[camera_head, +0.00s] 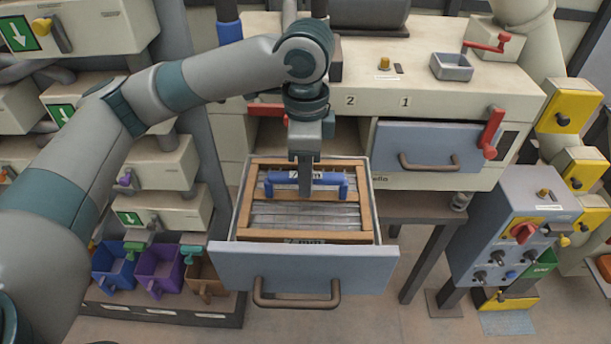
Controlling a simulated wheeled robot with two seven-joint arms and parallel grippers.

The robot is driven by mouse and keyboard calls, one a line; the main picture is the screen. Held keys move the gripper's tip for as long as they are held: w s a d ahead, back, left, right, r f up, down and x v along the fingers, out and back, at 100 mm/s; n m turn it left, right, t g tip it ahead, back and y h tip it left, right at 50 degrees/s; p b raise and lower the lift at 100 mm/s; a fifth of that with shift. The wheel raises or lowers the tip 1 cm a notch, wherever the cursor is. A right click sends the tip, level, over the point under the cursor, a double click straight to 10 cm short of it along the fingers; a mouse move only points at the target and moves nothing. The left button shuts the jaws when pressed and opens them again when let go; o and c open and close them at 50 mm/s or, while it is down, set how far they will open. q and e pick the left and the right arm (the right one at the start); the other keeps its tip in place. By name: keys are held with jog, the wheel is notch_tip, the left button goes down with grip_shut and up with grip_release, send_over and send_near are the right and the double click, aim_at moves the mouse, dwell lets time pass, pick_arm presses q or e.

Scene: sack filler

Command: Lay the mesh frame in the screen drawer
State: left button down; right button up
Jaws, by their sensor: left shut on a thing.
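The mesh frame (241,214) has a wooden border, a grey mesh and a blue handle (322,181) across its far part. It lies within the walls of the open screen drawer (304,262), which is pulled out below the number 2. I cannot tell whether it rests on the drawer floor. My left gripper (306,187) points straight down from above and is shut on the blue handle. Its fingertips partly hide the handle's middle. My right gripper is not in view.
A second drawer (428,146) under number 1 is shut, with a red lever (492,132) beside it. A small grey tray (451,67) stands on the cabinet top. A control box (512,240) stands at right. Coloured bins (158,268) stand at lower left.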

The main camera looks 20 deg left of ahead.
pick_arm(q)
jog(key=shift+f, duration=0.4)
jog(key=shift+f, duration=0.1)
jog(key=c, duration=1.6)
grip_release()
jog(key=shift+c, duration=0.2)
jog(key=shift+r, duration=0.7)
notch_tip(320, 180, up, 11)
jog(key=b, duration=0.2)
jog(key=shift+b, duration=0.3)
jog(key=shift+f, duration=0.1)
